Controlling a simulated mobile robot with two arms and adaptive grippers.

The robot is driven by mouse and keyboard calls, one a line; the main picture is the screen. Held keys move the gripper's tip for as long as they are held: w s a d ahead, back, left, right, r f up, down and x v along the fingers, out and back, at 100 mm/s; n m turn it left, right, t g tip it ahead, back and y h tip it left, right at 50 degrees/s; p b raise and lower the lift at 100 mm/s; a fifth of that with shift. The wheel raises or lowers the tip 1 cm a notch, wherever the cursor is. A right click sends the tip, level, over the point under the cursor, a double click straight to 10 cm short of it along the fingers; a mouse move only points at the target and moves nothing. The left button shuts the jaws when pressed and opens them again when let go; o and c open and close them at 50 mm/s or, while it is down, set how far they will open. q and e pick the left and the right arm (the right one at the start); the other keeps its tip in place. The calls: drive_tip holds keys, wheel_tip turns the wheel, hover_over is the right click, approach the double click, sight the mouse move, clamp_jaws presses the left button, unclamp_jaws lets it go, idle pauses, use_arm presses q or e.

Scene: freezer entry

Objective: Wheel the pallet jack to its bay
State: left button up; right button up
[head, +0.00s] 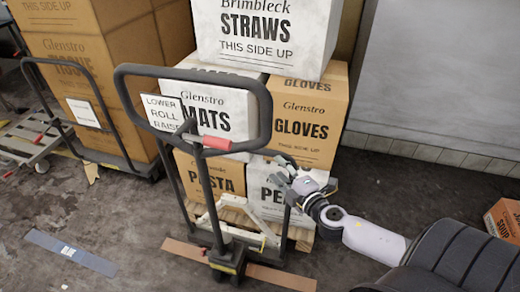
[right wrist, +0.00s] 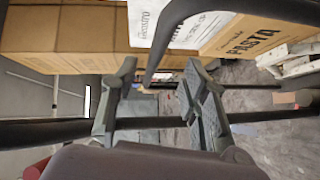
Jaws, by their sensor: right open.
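The pallet jack has a black looped handle (head: 264,105) with a red lever (head: 217,143) and a LOWER ROLL RAISE plate (head: 163,112). Its dark foot and wheels (head: 228,258) stand on the floor by a brown strip. Stacked boxes on a wooden pallet (head: 300,236) stand behind it. My right gripper (head: 284,172) is open, to the right of and below the loop, in front of the boxes. In the right wrist view its fingers (right wrist: 157,100) are spread, with a dark bar (right wrist: 270,116) crossing behind them; I cannot tell its distance. My left gripper is out of view.
A brown floor strip (head: 282,277) and a blue-grey strip (head: 72,253) lie on the dark floor. A second cart (head: 100,150) with tall boxes stands at left. A SOUP box (head: 503,218) sits at the right edge. A grey wall (head: 445,80) closes the back right.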

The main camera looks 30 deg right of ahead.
sight(263, 154)
drive_tip(key=w, duration=0.5)
drive_tip(key=shift+d+f+p, duration=0.15)
drive_tip(key=shift+f+p, duration=0.05)
drive_tip(key=shift+p, duration=0.2)
drive_tip(key=w, duration=0.3)
drive_tip(key=w+f, duration=0.1)
drive_tip(key=w, duration=0.1)
drive_tip(key=shift+w+d, duration=0.1)
drive_tip(key=shift+d, duration=0.05)
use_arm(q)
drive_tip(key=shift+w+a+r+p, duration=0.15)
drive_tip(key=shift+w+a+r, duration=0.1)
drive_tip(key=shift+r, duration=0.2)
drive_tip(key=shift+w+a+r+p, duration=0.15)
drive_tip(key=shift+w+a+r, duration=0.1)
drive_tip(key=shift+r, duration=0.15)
use_arm(e)
drive_tip(key=shift+w+f, duration=0.15)
drive_tip(key=shift+w, duration=0.5)
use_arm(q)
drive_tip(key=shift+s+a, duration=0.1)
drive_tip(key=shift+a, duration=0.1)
use_arm(e)
clamp_jaws()
